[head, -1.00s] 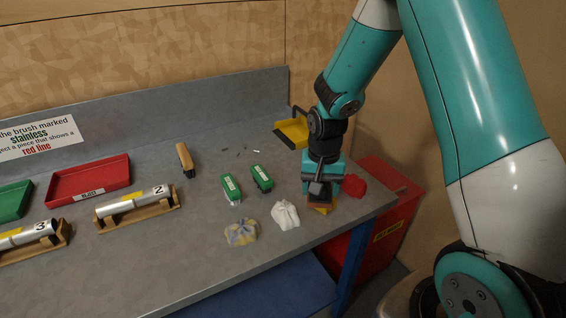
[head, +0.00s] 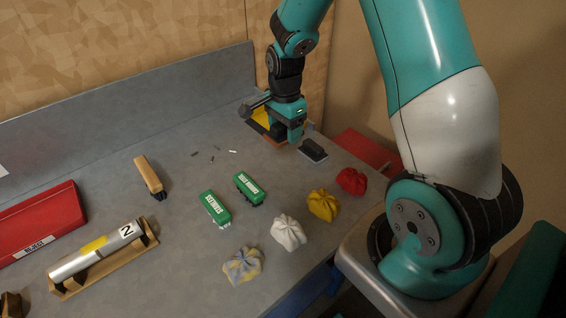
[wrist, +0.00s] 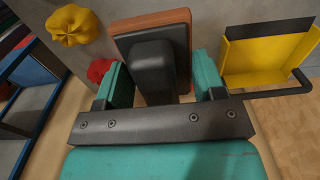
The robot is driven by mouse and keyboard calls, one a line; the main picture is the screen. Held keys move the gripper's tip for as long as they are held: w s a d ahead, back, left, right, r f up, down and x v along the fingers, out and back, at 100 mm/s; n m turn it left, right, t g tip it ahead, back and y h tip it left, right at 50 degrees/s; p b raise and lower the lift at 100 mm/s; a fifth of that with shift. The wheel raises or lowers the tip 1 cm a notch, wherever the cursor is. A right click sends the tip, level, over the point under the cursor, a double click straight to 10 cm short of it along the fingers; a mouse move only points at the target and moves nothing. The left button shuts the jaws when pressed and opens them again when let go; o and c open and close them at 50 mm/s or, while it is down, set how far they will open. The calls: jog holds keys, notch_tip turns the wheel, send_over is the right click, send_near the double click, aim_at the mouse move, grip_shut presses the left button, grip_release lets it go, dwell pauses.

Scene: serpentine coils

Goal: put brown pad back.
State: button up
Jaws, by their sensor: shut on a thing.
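The brown pad (wrist: 150,22) is a flat orange-brown block with a black handle (wrist: 154,66). In the wrist view my gripper (wrist: 160,84) is shut on that handle, one jaw on each side. In the head view my gripper (head: 288,132) is at the back right of the bench, in front of the yellow dustpan (head: 262,115). Only a brown edge of the pad (head: 266,137) shows there, the rest hidden by the gripper. I cannot tell whether the pad touches the bench. A grey pad with a black handle (head: 313,152) lies just right of the gripper.
Red (head: 351,181), yellow (head: 323,204), white (head: 289,231) and patterned (head: 242,266) rags lie along the front edge. Two green brushes (head: 214,209) and a wooden-handled brush (head: 149,178) lie mid-bench.

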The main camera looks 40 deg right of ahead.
aim_at(285, 172)
notch_tip(285, 172, down, 13)
jog(key=p, duration=0.2)
jog(key=shift+p, duration=0.3)
jog(key=shift+f, duration=0.1)
jog(key=shift+f, duration=0.1)
jog(key=shift+f+b, duration=0.15)
jog(key=shift+b, duration=0.15)
jog(key=o, duration=1)
jog(key=shift+c, duration=0.2)
